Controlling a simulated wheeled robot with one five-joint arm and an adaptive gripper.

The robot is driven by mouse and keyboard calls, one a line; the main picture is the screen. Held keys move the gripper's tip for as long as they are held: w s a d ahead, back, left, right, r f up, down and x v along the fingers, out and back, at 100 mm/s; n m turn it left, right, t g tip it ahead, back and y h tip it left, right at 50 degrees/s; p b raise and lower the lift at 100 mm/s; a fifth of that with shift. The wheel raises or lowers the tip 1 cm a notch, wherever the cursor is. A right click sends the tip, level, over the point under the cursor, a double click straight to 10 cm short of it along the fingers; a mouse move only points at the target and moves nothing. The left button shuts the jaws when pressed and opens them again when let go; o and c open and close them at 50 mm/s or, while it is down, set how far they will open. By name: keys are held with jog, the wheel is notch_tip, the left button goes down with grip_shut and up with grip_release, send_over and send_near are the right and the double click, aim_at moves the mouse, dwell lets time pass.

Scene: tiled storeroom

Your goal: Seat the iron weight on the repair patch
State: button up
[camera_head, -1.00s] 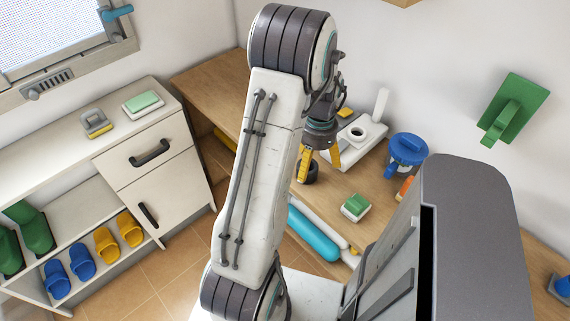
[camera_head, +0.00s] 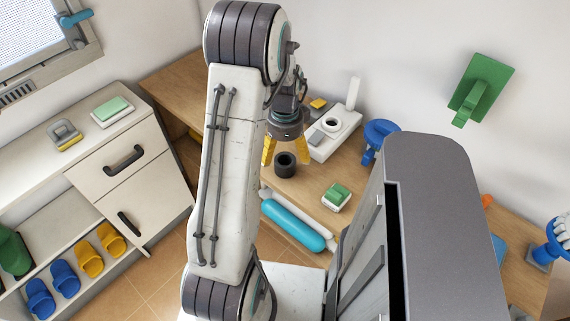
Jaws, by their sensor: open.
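A short dark cylinder (camera_head: 285,166) with a hollow-looking top stands on the wooden worktop; it looks like the iron weight, though I cannot be sure. My gripper (camera_head: 285,153) is open, pointing down, with one yellow finger appearing on each side of the cylinder's upper edge. I cannot tell whether the fingers reach down around it or stay above it, and I see no clear contact. I cannot make out the repair patch; it may be hidden behind my arm or under other things.
A white device with a round dark ring (camera_head: 333,124) stands close behind my gripper. A turquoise cylinder (camera_head: 293,225) lies below the front edge.

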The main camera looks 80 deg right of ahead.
aim_at(285, 163)
jog(key=shift+d+f+p, duration=0.15)
jog(key=shift+f+p, duration=0.15)
jog(key=shift+f, duration=2.65)
jog(key=shift+r, duration=0.1)
jog(key=c, duration=1.4)
